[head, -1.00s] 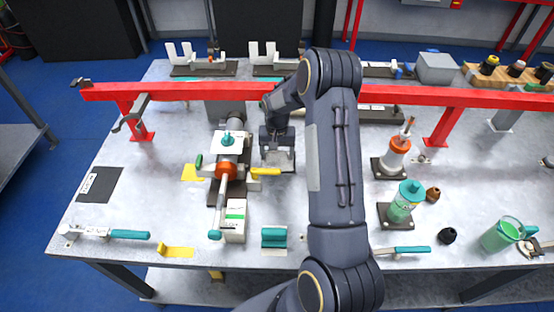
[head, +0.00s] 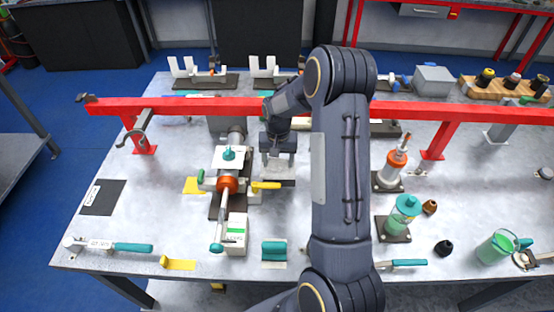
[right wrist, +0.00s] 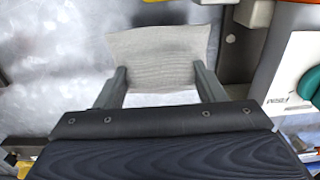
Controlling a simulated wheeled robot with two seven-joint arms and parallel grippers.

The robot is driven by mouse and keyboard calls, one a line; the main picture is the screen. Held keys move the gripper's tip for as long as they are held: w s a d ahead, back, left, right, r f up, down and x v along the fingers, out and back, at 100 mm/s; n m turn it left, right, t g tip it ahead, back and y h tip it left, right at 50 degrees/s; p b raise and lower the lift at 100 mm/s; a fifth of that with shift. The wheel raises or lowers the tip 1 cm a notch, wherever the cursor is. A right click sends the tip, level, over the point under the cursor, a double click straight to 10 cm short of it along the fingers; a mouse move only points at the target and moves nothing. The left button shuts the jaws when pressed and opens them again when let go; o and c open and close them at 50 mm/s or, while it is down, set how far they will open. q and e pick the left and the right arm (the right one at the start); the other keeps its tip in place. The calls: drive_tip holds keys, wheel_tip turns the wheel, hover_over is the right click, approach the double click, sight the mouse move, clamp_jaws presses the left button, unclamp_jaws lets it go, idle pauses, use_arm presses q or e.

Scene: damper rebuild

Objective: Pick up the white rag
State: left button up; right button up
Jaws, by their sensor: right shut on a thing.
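The white rag (right wrist: 158,58) is a pale, woven, roughly rectangular cloth. In the right wrist view it spans between the two fingers of my right gripper (right wrist: 158,84), its far edge reaching past the fingertips. My right gripper is shut on it. In the head view, the gripper (head: 278,156) points down just right of the clamped damper (head: 227,183), and the rag (head: 279,167) shows pale at its fingers. My left gripper is not in view.
A red rail (head: 220,107) crosses the bench behind the gripper. A yellow-handled tool (head: 266,185) and a white-green box (head: 236,235) are close by.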

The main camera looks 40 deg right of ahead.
drive_tip(key=s+a+r, duration=0.6)
drive_tip(key=s, duration=0.3)
drive_tip(key=shift+s+r, duration=0.2)
drive_tip(key=shift+s, duration=0.05)
drive_tip(key=o, duration=0.4)
drive_tip(key=shift+c, duration=1.3)
drive_tip(key=shift+w, duration=0.15)
